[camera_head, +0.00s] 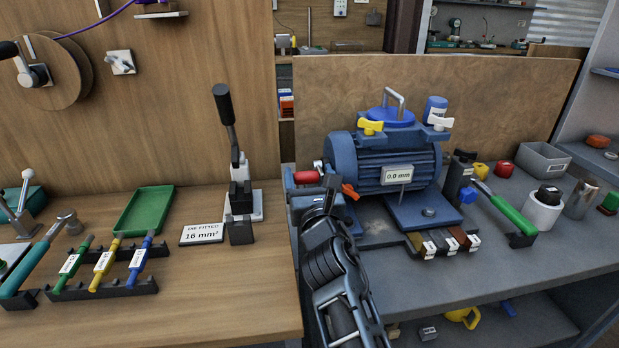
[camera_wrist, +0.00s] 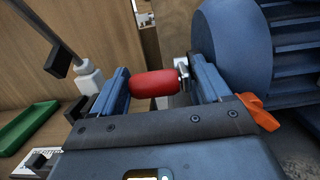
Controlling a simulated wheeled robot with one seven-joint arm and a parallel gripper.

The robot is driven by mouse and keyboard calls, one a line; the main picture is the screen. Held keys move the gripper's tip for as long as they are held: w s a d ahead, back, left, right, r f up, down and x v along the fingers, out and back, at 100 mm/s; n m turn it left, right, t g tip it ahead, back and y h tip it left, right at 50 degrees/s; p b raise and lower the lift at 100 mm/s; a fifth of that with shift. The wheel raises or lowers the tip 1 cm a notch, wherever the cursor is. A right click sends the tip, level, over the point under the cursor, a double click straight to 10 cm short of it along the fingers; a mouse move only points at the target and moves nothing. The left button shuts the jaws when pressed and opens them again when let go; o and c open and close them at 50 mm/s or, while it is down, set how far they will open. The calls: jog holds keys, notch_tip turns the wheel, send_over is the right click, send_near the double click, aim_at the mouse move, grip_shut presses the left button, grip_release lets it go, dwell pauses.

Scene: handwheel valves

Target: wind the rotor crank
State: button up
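The blue motor (camera_head: 365,160) stands on the grey bench with a "0.0 mm" display (camera_head: 397,175) on its side. The red crank handle (camera_head: 306,177) is at its left end. In the wrist view the red handle (camera_wrist: 154,83) lies lengthwise across the space between my two fingers, with a metal piece (camera_wrist: 183,72) at its right end. My gripper (camera_wrist: 162,62) is open around it. The left finger is close to the handle's free end; I cannot tell if they touch. In the head view my gripper (camera_head: 325,192) is partly hidden by my wrist.
An orange lever (camera_head: 349,191) sits just right of my gripper; it also shows in the wrist view (camera_wrist: 257,112). A black-handled upright tool (camera_head: 228,110) stands to the left. Labelled blocks (camera_head: 443,243) lie before the motor. A wooden panel (camera_head: 480,90) stands behind.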

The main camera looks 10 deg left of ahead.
jog(key=v, duration=0.7)
jog(key=shift+s+p, duration=0.3)
jog(key=shift+s, duration=0.05)
